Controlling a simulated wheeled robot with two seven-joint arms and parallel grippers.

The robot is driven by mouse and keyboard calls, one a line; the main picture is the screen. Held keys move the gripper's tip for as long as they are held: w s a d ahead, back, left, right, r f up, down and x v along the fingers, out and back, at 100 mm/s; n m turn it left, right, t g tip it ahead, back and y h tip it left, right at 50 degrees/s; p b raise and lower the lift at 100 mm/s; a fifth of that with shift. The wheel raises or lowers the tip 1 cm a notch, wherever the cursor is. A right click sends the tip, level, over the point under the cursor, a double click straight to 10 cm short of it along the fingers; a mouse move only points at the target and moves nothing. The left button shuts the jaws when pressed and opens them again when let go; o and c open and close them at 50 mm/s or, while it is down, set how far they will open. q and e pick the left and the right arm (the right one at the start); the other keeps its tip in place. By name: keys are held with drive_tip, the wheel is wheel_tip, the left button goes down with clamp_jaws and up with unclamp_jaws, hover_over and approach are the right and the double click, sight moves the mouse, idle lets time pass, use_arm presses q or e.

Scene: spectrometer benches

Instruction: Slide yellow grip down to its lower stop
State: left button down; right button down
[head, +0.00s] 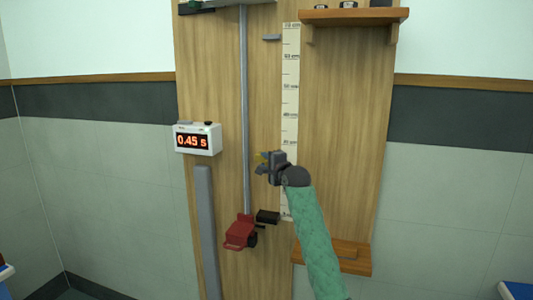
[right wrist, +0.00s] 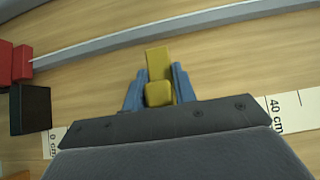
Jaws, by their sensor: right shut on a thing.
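The yellow grip (head: 262,157) shows only as a small patch at my right gripper (head: 264,164) in the head view. In the right wrist view the yellow grip (right wrist: 158,64) sits between the two blue fingers of my right gripper (right wrist: 158,88), which are shut on it. A dark block (head: 268,217), seemingly the lower stop, sticks out below the gripper near the ruler's low end. The same dark block (right wrist: 31,108) shows at the left of the right wrist view, clearly apart from the grip. My left gripper is not in view.
A vertical metal rod (head: 244,110) runs down the wooden board to a red block (head: 240,232). A ruler (head: 290,100) stands right of it, with a grey peg (head: 271,38) high up. A timer (head: 197,139) reads 0.45 s. Wooden shelves (head: 353,17) stick out at right.

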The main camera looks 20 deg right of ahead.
drive_tip(key=shift+f, duration=0.45)
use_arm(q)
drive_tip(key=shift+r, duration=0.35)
use_arm(e)
drive_tip(key=shift+a, duration=0.1)
drive_tip(key=shift+f, duration=0.2)
drive_tip(key=c, duration=1.2)
unclamp_jaws()
drive_tip(key=shift+c, duration=0.2)
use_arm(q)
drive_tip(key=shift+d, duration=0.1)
use_arm(e)
drive_tip(key=shift+r, duration=0.1)
drive_tip(key=shift+s+b, duration=0.3)
drive_tip(key=shift+s, duration=0.15)
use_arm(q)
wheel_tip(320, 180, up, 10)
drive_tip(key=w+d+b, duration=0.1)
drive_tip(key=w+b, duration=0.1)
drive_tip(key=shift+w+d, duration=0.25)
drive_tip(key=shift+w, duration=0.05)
use_arm(e)
drive_tip(key=s+d, duration=0.1)
drive_tip(key=s, duration=0.5)
drive_tip(key=shift+s+d, duration=0.25)
drive_tip(key=shift+s, duration=0.1)
